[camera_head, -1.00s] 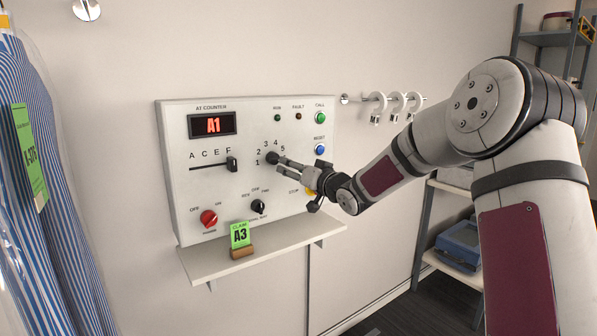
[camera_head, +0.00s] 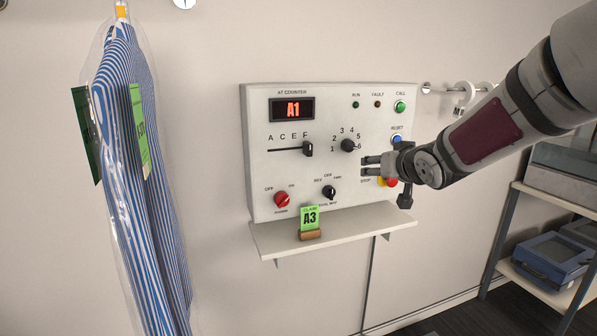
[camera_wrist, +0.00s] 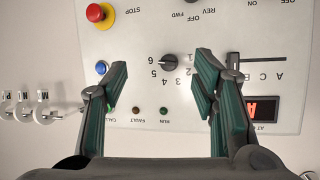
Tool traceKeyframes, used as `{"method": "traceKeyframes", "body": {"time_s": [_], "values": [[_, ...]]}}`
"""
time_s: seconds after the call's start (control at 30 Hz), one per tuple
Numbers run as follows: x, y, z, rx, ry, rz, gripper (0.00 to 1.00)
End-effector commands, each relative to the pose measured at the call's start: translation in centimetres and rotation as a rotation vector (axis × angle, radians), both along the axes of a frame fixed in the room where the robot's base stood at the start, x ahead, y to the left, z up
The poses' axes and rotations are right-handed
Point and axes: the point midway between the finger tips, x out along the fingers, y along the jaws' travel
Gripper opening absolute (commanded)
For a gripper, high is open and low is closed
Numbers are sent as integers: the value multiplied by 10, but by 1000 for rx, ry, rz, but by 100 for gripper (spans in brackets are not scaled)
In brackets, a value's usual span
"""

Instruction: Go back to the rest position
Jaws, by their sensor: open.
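My gripper (camera_head: 372,165) is open and empty in front of the right part of the control panel (camera_head: 258,180). It is apart from the numbered rotary knob (camera_head: 348,145), which shows just to its left. In the wrist view my gripper (camera_wrist: 160,85) has its two fingers spread wide, and the numbered knob (camera_wrist: 169,62) shows between them. My gripper partly hides the red stop button (camera_head: 392,182).
A shelf (camera_head: 350,228) below the panel bears a green claim card (camera_head: 309,218) reading A3. A bagged striped garment (camera_head: 130,160) hangs at the left. White rings (camera_head: 463,88) hang on a rail at the right. A rack with a blue case (camera_head: 552,258) stands at the right.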

Motion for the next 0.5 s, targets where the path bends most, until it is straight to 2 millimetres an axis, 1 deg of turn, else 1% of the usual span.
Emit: {"method": "traceKeyframes", "body": {"time_s": [0.03, 0.07, 0.1, 0.17, 0.2, 0.27, 0.3, 0.37, 0.4, 0.47, 0.5], "values": [[-22, 1, 7, -42, 39, -23, 53], [-35, 0, 8, -66, 67, -39, 53], [-54, -1, 9, -93, 107, -60, 53], [-83, -4, 10, -128, 166, -89, 53], [-103, -6, 10, -146, 206, -107, 53], [-135, -7, 10, -169, 267, -130, 53], [-157, -8, 9, -179, 307, -142, 53], [-191, -8, 6, -189, 368, -156, 53], [-214, -8, 3, -192, 411, -162, 53], [-249, -6, -1, -191, 473, -165, 53], [-273, -5, -6, -187, 515, -162, 53]]}}
